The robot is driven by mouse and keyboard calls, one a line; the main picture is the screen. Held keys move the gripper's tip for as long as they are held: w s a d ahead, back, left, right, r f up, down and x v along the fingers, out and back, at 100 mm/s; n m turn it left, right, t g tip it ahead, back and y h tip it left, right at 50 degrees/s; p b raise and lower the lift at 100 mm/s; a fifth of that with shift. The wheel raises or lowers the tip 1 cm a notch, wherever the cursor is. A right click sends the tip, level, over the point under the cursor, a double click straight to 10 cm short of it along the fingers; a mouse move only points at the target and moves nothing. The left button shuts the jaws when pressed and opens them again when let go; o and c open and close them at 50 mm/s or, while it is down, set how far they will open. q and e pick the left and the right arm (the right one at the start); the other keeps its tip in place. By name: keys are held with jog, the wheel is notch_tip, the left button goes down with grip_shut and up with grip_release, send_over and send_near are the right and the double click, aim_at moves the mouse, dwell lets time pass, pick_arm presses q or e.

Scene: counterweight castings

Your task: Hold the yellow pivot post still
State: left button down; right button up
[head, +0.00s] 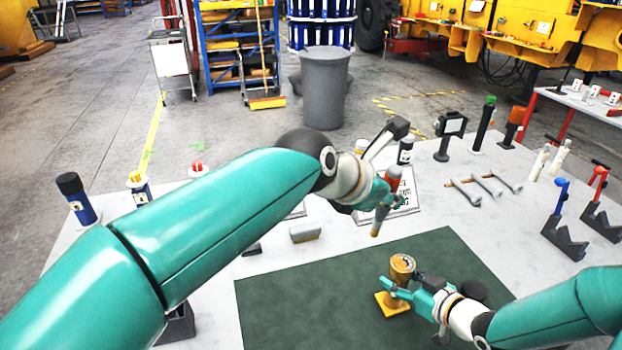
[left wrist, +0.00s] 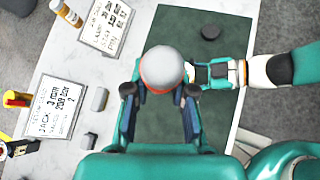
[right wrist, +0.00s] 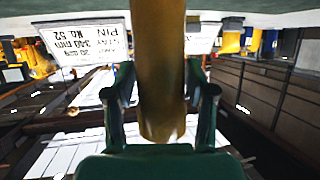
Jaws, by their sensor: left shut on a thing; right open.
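The yellow pivot post (head: 391,308) stands upright on the green mat (head: 300,300), with a square yellow base and a brownish top. In the right wrist view the post (right wrist: 159,60) runs between my right fingers. My right gripper (head: 402,287) is open around it, with gaps beside the post in the right wrist view (right wrist: 160,94). My left gripper (head: 384,200) is shut on a rod-like piece (head: 377,226) with a tan lower tip, held above the mat. In the left wrist view this piece (left wrist: 161,67) shows a rounded pale end with an orange-red rim.
A dark round disc (head: 473,290) lies on the mat beside my right gripper. Grey blocks (head: 305,232) and printed cards (left wrist: 105,22) lie left of and behind the mat. Metal bars (head: 487,186) and stands with blue and red handles (head: 561,190) are at right.

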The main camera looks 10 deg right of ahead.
pick_arm(q)
jog(key=s+d+m+h, duration=0.1)
jog(key=s+d, duration=0.3)
notch_tip(320, 180, down, 6)
jog(key=shift+h, duration=0.3)
jog(key=shift+s+f, duration=0.15)
jog(key=shift+f, duration=0.65)
dwell(0.9)
jog(key=shift+d, duration=0.1)
jog(key=shift+d, duration=2.05)
jog(key=shift+w+a, duration=0.2)
jog(key=shift+a, duration=0.9)
jog(key=shift+w+a, duration=0.2)
jog(key=shift+a, duration=0.85)
